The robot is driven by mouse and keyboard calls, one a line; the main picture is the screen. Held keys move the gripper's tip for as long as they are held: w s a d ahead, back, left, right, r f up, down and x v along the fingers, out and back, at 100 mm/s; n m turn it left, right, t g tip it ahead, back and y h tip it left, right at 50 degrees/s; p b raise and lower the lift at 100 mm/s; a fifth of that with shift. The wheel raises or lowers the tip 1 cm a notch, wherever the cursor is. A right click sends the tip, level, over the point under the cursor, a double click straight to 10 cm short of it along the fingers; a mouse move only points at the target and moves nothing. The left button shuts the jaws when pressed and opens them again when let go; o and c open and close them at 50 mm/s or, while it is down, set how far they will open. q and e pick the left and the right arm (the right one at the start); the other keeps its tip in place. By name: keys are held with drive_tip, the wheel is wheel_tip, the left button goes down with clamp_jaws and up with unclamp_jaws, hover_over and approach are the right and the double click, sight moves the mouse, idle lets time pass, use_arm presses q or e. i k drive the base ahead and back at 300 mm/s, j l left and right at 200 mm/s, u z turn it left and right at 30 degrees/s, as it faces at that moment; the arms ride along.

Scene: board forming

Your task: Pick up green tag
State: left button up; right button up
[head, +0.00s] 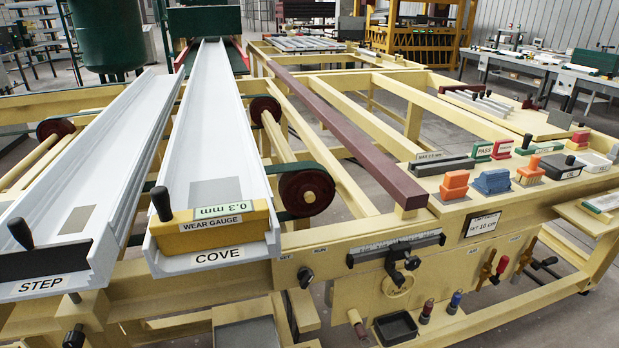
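A green tag (482,151) with a white label reading PASS lies on the yellow bench top at the right, in the head view. A red tag (502,148) of like shape lies right beside it. Neither of my grippers shows in this view, so I cannot see their state or where they are relative to the green tag.
A dark gauge block (443,165) lies left of the tag. Orange (454,185) and blue (491,181) brush-like tools stand in front of it. A maroon beam (352,135) runs left of this area. White COVE (213,130) and STEP (118,140) channels fill the left side.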

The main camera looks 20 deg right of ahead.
sight(481, 152)
drive_tip(key=z, duration=1.5)
drive_tip(key=i+l+u, duration=0.1)
drive_tip(key=i+l, duration=0.15)
drive_tip(key=i+l+u, duration=0.1)
drive_tip(key=i+l, duration=0.15)
drive_tip(key=l, duration=0.15)
drive_tip(key=i+l, duration=0.25)
drive_tip(key=i+l+u, duration=0.15)
drive_tip(key=l, duration=0.3)
drive_tip(key=i+l+u, duration=0.1)
drive_tip(key=i+l, duration=0.15)
drive_tip(key=l, duration=0.15)
drive_tip(key=i+l+u, duration=0.1)
drive_tip(key=l, duration=0.3)
drive_tip(key=i+l+u, duration=0.1)
drive_tip(key=i+l, duration=0.2)
drive_tip(key=i+l+u, duration=0.1)
drive_tip(key=l, duration=0.45)
drive_tip(key=i, duration=0.05)
